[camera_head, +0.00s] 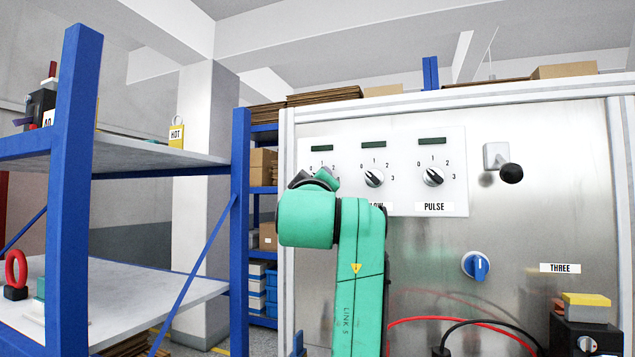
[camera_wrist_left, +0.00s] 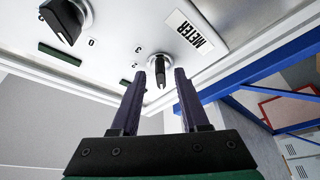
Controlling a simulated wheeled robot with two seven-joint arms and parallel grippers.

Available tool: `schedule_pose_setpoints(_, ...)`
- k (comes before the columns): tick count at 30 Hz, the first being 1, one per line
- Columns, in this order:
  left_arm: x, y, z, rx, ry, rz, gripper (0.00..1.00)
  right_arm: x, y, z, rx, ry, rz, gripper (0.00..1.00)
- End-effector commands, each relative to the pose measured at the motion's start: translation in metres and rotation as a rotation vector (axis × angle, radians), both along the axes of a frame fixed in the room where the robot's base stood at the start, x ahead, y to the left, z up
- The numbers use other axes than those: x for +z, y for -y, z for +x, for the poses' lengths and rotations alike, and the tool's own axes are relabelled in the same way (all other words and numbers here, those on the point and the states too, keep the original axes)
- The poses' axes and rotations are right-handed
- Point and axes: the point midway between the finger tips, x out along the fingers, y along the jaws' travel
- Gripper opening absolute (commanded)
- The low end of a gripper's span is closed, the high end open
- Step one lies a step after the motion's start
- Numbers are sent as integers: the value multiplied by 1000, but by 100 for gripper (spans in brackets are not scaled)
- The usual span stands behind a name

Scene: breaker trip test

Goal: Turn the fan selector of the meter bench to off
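The panel (camera_head: 405,277) carries a row of dials. The leftmost dial's knob is hidden in the head view behind my green left arm (camera_head: 360,260). In the left wrist view a black knob (camera_wrist_left: 157,68) sits by the METER label (camera_wrist_left: 189,34), with 3 and 2 printed beside it. A light mark on the knob points toward the bottom of that view. My left gripper (camera_wrist_left: 160,73) is open, with its dark fingers on either side of this knob; I cannot tell whether they touch it. My right gripper is not in view.
Two similar dials sit to the right, the middle one (camera_head: 373,178) and the PULSE one (camera_head: 433,176). A black-ended lever (camera_head: 510,173) and a blue knob (camera_head: 476,265) are further right. A blue-framed shelf (camera_head: 70,170) stands left. Red and black cables (camera_head: 470,322) cross below.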

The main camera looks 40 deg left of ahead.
Motion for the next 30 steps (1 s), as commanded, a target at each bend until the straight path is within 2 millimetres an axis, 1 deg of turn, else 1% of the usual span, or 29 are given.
schedule_pose_setpoints(5,-1,0,0,2,-2,0,45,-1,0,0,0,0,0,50)
schedule_pose_setpoints(8,-5,4,-5,0,0,0,45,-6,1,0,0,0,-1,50)
schedule_pose_setpoints(11,-13,14,-18,-2,2,0,45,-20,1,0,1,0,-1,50)
schedule_pose_setpoints(15,-27,37,-50,-4,4,-1,45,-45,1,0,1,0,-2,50)
schedule_pose_setpoints(18,-34,54,-74,-4,5,0,45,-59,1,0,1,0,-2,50)
schedule_pose_setpoints(21,-39,69,-94,-3,4,0,45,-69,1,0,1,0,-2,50)
schedule_pose_setpoints(25,-41,80,-109,-2,0,1,45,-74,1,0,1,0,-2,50)
schedule_pose_setpoints(30,-40,82,-113,-1,-2,0,45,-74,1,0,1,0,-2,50)
